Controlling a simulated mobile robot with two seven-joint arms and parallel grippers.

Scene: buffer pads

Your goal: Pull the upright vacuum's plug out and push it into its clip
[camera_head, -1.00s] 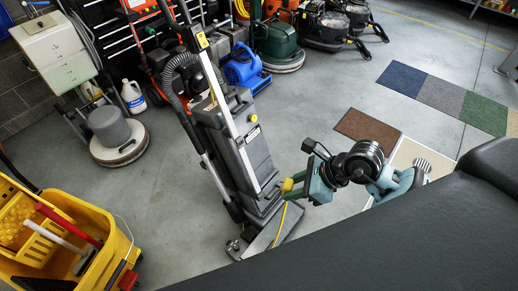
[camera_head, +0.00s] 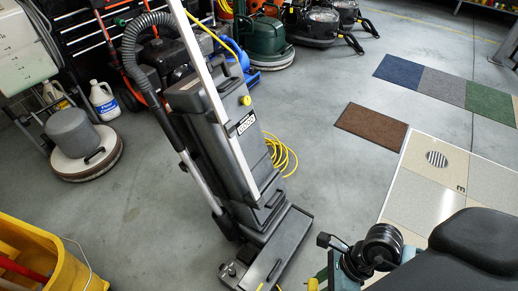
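The upright vacuum (camera_head: 215,120), grey and black with a hose and a pale pole, stands upright in the middle. Its yellow cord (camera_head: 281,157) lies coiled on the floor behind it, and more yellow cord runs near the pole's top and at the bottom edge by its base. A yellow knob (camera_head: 246,100) sits on its body. My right gripper (camera_head: 324,281) is at the bottom edge, right of the vacuum's base and apart from it. A small yellow piece shows at its tip, cut off by the frame; whether it is the plug is unclear. I cannot make out the clip. My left gripper is out of view.
A yellow mop bucket (camera_head: 52,255) stands at lower left. A floor polisher (camera_head: 85,145) and white jugs (camera_head: 104,101) are behind it. More machines line the back. A brown mat (camera_head: 371,127) and a tiled panel (camera_head: 420,195) lie at right; the floor between is clear.

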